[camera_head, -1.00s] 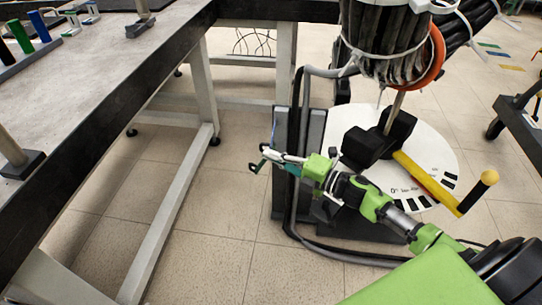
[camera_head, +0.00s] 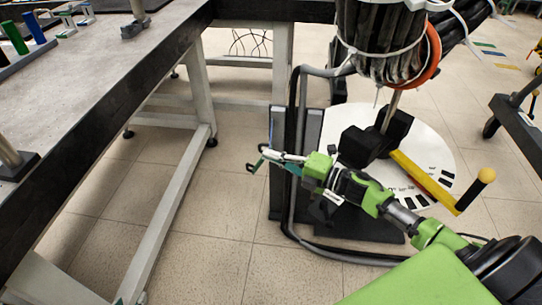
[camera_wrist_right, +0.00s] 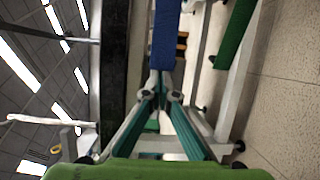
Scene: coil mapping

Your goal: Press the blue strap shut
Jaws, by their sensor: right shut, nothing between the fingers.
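A blue strip (camera_wrist_right: 165,35), which looks like the strap, is at the top middle of the right wrist view. Its lower end lines up with the fingertips of my right gripper (camera_wrist_right: 163,82); contact cannot be told. In the head view my right gripper (camera_head: 257,160) is shut and empty, left of the coil stand and above the floor. A blue upright piece (camera_head: 34,28) stands in a rack at the upper left; I cannot tell if it is the same thing. A teal tip, seemingly my left gripper (camera_head: 118,301), barely shows at the bottom edge.
A bundled cable coil (camera_head: 382,45) hangs above a white disc (camera_head: 435,150) with a yellow handle (camera_head: 430,182). A black-edged table (camera_head: 110,75) fills the left. A green strip (camera_wrist_right: 238,35) is right of the blue one. Floor (camera_head: 215,240) between table and stand is open.

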